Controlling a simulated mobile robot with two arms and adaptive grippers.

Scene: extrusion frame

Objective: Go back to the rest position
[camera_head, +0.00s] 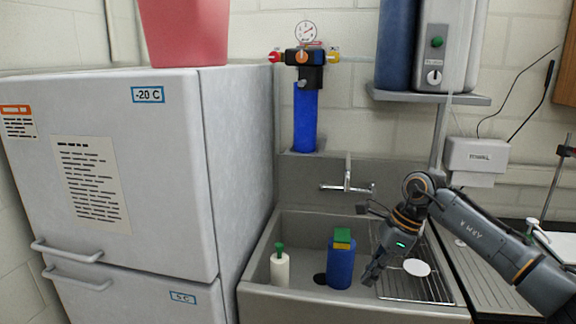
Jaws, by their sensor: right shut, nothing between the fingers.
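My right gripper (371,276) is at the end of the arm that comes in from the right. It points down over the sink (262,292), just right of a blue bottle-like container with a green and yellow top (341,262). A small gap seems to show between the gripper and this container. The fingers are shut with nothing visible between them. My left gripper and arm are not in the picture.
A white bottle with a green top (280,268) stands in the sink's left part. A wire rack (425,285) with a white disc (417,267) lies at right, under my forearm. A tap (347,182) rises behind. A tall fridge-freezer (180,180) bounds the left side.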

